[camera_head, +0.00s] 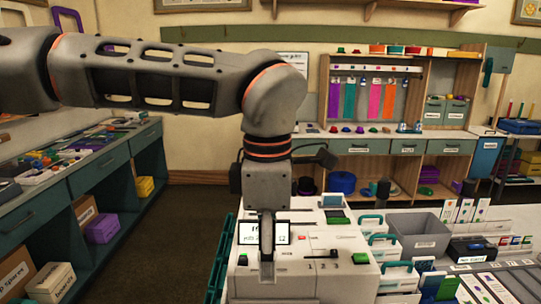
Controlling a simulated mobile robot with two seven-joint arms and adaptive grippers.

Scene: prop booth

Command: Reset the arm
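My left arm comes in from the left across the upper part of the head view and bends down at its wrist. My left gripper (267,245) points straight down in front of a white console machine (330,243). It is seen narrow and edge-on, so the gap between its fingers cannot be made out. Nothing is visibly held in it. It overlaps the machine's small display in the picture; whether it touches the machine cannot be told. My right gripper is not in view.
A teal workbench (90,170) with clutter lines the left. A shelf unit with coloured ribbons (362,99) stands behind. Dark floor (190,220) is open between.

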